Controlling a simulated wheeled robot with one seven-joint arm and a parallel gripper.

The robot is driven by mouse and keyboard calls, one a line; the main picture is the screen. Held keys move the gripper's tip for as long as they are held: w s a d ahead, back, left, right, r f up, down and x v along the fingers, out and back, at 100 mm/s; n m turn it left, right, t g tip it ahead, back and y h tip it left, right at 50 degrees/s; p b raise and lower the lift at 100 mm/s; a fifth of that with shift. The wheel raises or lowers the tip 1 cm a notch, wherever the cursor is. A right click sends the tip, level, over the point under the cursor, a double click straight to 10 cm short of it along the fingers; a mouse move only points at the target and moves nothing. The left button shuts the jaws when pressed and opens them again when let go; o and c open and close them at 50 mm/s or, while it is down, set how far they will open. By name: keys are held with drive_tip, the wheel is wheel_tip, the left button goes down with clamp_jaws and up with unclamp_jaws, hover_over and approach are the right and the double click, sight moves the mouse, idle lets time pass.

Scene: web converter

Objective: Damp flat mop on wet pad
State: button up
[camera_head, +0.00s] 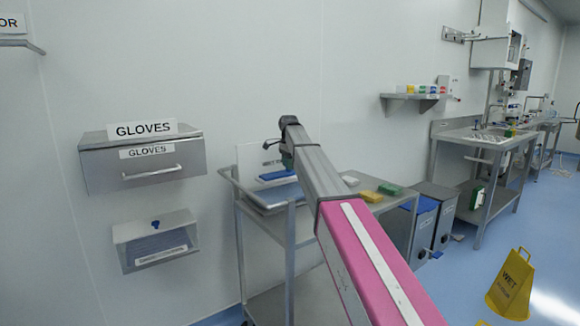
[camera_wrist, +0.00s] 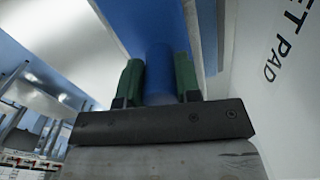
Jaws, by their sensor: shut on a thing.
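My gripper (camera_wrist: 158,76) has green fingers closed on both sides of a blue round post in the wrist view. The post joins a wide flat blue body, the flat mop (camera_wrist: 150,22), beyond the fingertips. In the head view my gripper (camera_head: 287,160) is at the left part of a steel trolley, partly hidden by my arm. A flat blue piece (camera_head: 275,176) shows beside it over a steel tray (camera_head: 272,196). A sign reading "ET PAD" (camera_wrist: 285,55) stands at the right in the wrist view. I cannot tell whether the mop touches a pad; the pad's surface is hidden.
My arm crosses above the trolley (camera_head: 300,222). Yellow (camera_head: 371,196) and green (camera_head: 389,189) blocks lie on its right part. A glove box (camera_head: 142,160) hangs on the left wall. Bins (camera_head: 432,222) stand right of the trolley. A yellow wet-floor sign (camera_head: 511,285) stands on the floor.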

sight(289, 172)
drive_tip(key=shift+f, duration=2.95)
drive_tip(key=shift+f, duration=0.65)
drive_tip(key=shift+r, duration=3.5)
drive_tip(key=shift+s, duration=0.1)
